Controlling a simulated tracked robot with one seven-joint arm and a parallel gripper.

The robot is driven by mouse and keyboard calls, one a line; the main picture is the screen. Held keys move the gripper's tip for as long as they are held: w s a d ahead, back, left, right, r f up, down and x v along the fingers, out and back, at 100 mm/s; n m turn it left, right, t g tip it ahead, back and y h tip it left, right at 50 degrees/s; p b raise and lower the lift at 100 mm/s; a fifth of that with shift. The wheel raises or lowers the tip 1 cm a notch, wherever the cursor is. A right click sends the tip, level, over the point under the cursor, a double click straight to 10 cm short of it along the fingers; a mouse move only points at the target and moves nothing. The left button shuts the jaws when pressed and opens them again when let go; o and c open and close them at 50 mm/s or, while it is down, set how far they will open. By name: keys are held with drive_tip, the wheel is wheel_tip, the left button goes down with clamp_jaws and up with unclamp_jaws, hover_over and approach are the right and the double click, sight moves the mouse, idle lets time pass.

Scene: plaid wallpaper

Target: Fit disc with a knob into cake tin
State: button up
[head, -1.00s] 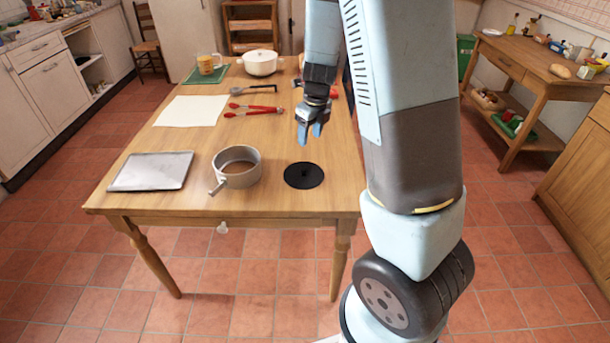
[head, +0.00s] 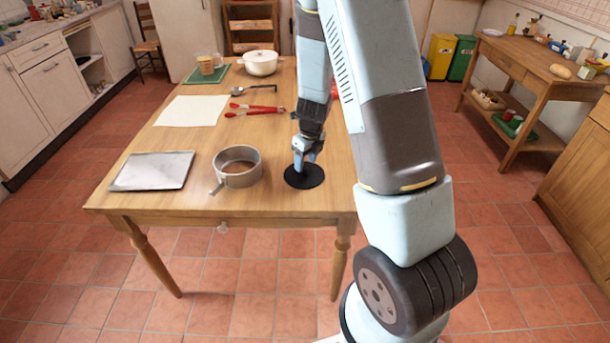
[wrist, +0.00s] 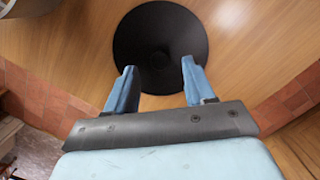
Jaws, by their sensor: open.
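The black disc (head: 316,180) lies flat on the table near its front right corner. In the wrist view the disc (wrist: 160,25) shows a knob (wrist: 160,59) at its middle. My gripper (head: 300,168) is low over the disc with its blue fingers pointing down. In the wrist view my gripper (wrist: 156,82) is open, its fingertips on either side of the knob's line; I cannot tell how far above the disc they are. The round grey cake tin (head: 238,180) stands upright and open to the left of the disc, with a clip on its side. It also shows in the wrist view's corner (wrist: 30,7).
A grey baking tray (head: 153,171) lies left of the tin. A white sheet (head: 192,111), red tongs (head: 255,109), a dark utensil (head: 254,90), a green mat (head: 193,77) and a white pot (head: 260,63) lie farther back. The table front is close by the disc.

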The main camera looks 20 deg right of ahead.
sight(304, 169)
drive_tip(key=shift+w+a+f, duration=0.1)
drive_tip(key=shift+w+f, duration=0.1)
drive_tip(key=shift+f, duration=1.3)
drive_tip(key=shift+c, duration=0.2)
clamp_jaws()
